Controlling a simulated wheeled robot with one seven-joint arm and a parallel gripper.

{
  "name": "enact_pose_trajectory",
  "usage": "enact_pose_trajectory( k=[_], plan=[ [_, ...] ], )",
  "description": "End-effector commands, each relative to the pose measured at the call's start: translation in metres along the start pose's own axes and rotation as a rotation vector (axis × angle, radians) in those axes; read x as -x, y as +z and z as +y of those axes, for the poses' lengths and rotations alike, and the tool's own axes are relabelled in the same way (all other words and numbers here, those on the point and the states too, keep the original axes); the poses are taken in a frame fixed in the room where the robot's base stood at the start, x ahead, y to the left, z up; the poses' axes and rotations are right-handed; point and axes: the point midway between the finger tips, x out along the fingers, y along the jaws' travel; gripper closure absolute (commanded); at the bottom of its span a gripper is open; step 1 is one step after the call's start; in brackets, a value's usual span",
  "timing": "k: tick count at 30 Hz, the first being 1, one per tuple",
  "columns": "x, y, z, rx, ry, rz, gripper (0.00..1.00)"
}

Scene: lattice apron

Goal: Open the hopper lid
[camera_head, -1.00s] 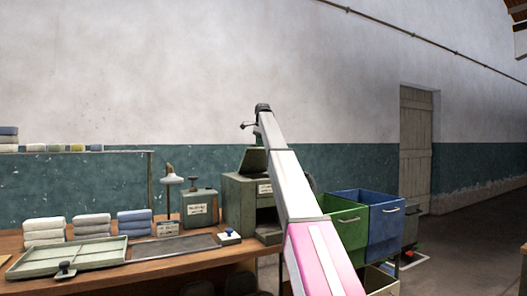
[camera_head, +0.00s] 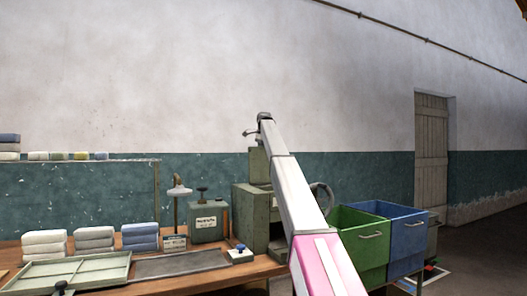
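The grey-green machine (camera_head: 246,210) stands at the right end of the wooden bench, with a handwheel (camera_head: 322,196) on its right. I take it to be the hopper. A flat grey-green plate, which looks like its lid (camera_head: 258,166), stands raised and nearly upright on top. My arm crosses in front and hides the machine's right part and the lid's right edge. My gripper (camera_head: 251,131) is small and dark at the arm's far end, above the lid in the picture. No contact with the lid can be made out, and its fingers are too small to read.
A green bin (camera_head: 362,250) and a blue bin (camera_head: 408,240) stand right of the bench. A door (camera_head: 431,150) is at right.

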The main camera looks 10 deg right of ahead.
Motion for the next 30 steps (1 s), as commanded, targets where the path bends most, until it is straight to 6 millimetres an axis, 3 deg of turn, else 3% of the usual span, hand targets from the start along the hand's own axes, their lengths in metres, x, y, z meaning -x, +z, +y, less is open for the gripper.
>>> enact_pose_trajectory(
  k=[18, 19, 21, 30],
  plan=[
    [-0.0022, 0.0017, -0.0061, 0.007, -0.002, -0.003, 1.00],
    [-0.0021, 0.0017, -0.0061, 0.007, -0.002, -0.003, 0.81],
    [-0.0019, 0.0015, -0.0061, 0.006, -0.002, -0.002, 0.62],
    [-0.0015, 0.0008, -0.0058, 0.002, -0.002, -0.001, 0.62]
  ],
)
